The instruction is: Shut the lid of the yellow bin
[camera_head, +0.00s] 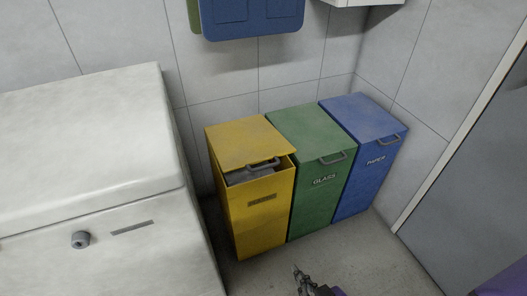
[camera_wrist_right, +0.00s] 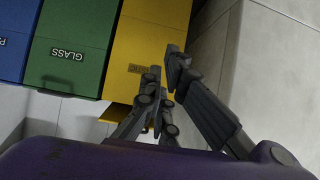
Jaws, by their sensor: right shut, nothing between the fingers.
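The yellow bin (camera_head: 262,215) stands at the left end of a row of three bins. Its yellow lid (camera_head: 248,142) is slightly raised at the front, with a dark gap under its front edge. A grey handle (camera_head: 263,164) sits at that front edge. My right gripper (camera_head: 297,270) is low in front of the bins, shut and empty, apart from the yellow bin in the head view. My left gripper is not in view.
A green GLASS bin (camera_head: 318,190) and a blue PAPER bin (camera_head: 366,175) stand right of the yellow bin, lids down. A large pale chest (camera_head: 90,160) is close on the left. A grey door (camera_head: 475,170) is at right. Some floor (camera_head: 375,265) is clear in front.

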